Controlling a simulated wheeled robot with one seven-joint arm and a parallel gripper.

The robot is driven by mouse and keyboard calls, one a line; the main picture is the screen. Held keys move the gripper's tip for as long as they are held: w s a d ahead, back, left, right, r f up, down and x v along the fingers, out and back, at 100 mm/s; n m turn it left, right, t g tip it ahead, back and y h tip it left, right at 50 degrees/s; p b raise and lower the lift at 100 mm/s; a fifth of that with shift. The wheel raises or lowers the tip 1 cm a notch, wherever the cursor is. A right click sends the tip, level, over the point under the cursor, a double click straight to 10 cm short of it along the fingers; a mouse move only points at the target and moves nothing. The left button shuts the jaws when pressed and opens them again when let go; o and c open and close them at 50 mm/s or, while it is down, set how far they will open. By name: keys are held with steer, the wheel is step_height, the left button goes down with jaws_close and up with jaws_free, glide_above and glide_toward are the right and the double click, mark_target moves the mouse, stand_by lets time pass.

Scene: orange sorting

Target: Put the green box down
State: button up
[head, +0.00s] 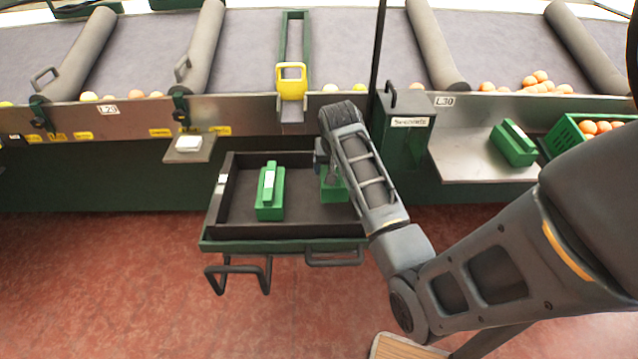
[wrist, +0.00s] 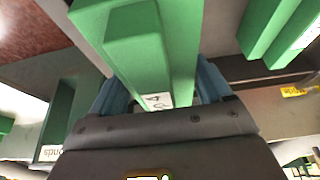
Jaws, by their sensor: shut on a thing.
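My gripper (head: 324,162) is over the right part of a dark tray with a green front edge (head: 285,245). It is shut on a green box (head: 334,186), which the arm partly hides in the head view. In the wrist view the held green box (wrist: 135,45) sits between the two blue fingers, with a white label near the palm. Its underside is hidden, so I cannot tell whether it touches the tray floor. A second green box (head: 270,200) stands in the tray to the left, apart from the held one; a green box (wrist: 285,30) also shows at the wrist view's upper right.
Another green box (head: 514,146) stands on a metal shelf (head: 465,158) at the right, beside a green crate (head: 575,138) of oranges. A small ledge (head: 190,155) with a white item is left of the tray. The conveyor front (head: 235,116) runs behind. Tray floor between the boxes is free.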

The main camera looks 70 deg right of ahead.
mark_target(322, 169)
steer(key=shift+w+a+f, duration=0.45)
steer(key=shift+w, duration=0.2)
steer(key=shift+w+a+f, duration=0.4)
steer(key=shift+w+f, duration=0.05)
steer(key=shift+w, duration=0.15)
steer(key=shift+f, duration=2.05)
steer(key=shift+f, duration=0.15)
steer(key=o, duration=1.3)
